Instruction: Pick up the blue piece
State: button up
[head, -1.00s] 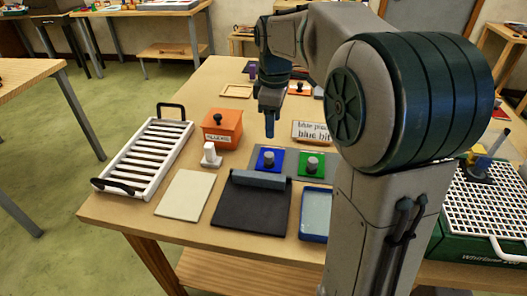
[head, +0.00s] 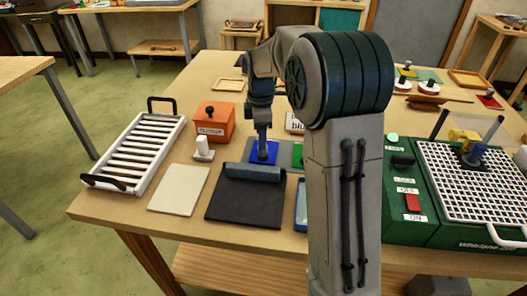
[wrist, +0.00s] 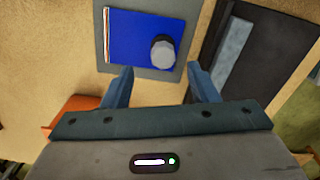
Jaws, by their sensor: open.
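The blue piece (wrist: 130,40) is a flat blue square with a grey round knob (wrist: 162,52), lying on a grey plate (wrist: 176,88) in the wrist view. In the head view the blue piece (head: 264,151) is partly hidden behind my gripper (head: 262,146). In the wrist view my gripper (wrist: 161,84) is open and empty, its two fingers spread, with the knob ahead of the fingertips and not between them.
A black mat with a rolled grey edge (head: 245,206) lies in front of the blue piece. A white rack (head: 138,152), an orange box (head: 213,122), a white knobbed item (head: 203,150) and a cream tile (head: 180,188) are to the left. A green machine with a white grid (head: 470,185) stands right.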

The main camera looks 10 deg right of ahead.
jog(key=f, duration=0.5)
jog(key=shift+s+d, duration=0.2)
jog(key=shift+s, duration=0.05)
jog(key=c, duration=1)
jog(key=shift+r, duration=0.1)
jog(key=shift+w+r, duration=0.1)
jog(key=shift+r, duration=0.55)
notch_tip(320, 180, up, 3)
jog(key=shift+f, duration=0.1)
jog(key=s+d+r, duration=0.1)
jog(key=d+r, duration=0.5)
jog(key=d, duration=0.5)
jog(key=shift+d+r+b, duration=0.3)
jog(key=shift+r, duration=0.05)
